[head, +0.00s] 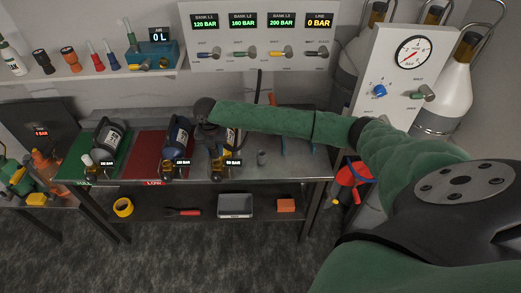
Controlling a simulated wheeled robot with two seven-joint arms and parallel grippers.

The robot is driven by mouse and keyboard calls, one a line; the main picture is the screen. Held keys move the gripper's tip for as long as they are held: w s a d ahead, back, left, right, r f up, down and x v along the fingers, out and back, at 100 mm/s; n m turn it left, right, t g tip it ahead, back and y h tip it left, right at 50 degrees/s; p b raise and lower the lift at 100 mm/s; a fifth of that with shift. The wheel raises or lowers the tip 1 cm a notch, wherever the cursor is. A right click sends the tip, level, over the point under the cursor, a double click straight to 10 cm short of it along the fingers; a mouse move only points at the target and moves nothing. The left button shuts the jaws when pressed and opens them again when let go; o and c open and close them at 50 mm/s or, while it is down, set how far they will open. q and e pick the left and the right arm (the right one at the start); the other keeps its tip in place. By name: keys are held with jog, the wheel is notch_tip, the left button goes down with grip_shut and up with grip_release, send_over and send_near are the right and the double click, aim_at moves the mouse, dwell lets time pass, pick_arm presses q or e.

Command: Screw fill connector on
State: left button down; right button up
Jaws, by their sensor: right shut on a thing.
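My right gripper (214,138) reaches in from the right to the third cylinder (231,141) and is over its valve end. It is shut on a small part, which looks to be the fill connector; the part is mostly hidden by the gripper and wrist. A black hose (259,79) drops from the gauge panel (259,63) and passes behind my green arm; its end is hidden. The cylinder lies tilted on the bench, with a yellow valve part and a small readout at its front. I cannot tell whether connector and valve touch. My left gripper is not in view.
A green mat (78,168) and a red mat (146,146) bear a dark cylinder (108,138) and a blue cylinder (178,134). A gauge stand (391,63) and large white bottles (446,87) stand at the right.

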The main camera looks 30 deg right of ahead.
aim_at(215, 156)
jog(key=shift+f+b, duration=0.55)
jog(key=shift+f, duration=1.15)
jog(key=shift+r+p, duration=0.2)
jog(key=shift+p, duration=0.3)
jog(key=shift+m+p, duration=0.35)
jog(key=shift+m, duration=0.35)
jog(key=shift+f+m, duration=0.2)
jog(key=shift+m, duration=0.9)
jog(key=m, duration=0.5)
jog(key=shift+m, duration=0.3)
jog(key=o, duration=1.3)
jog(key=shift+c, duration=0.2)
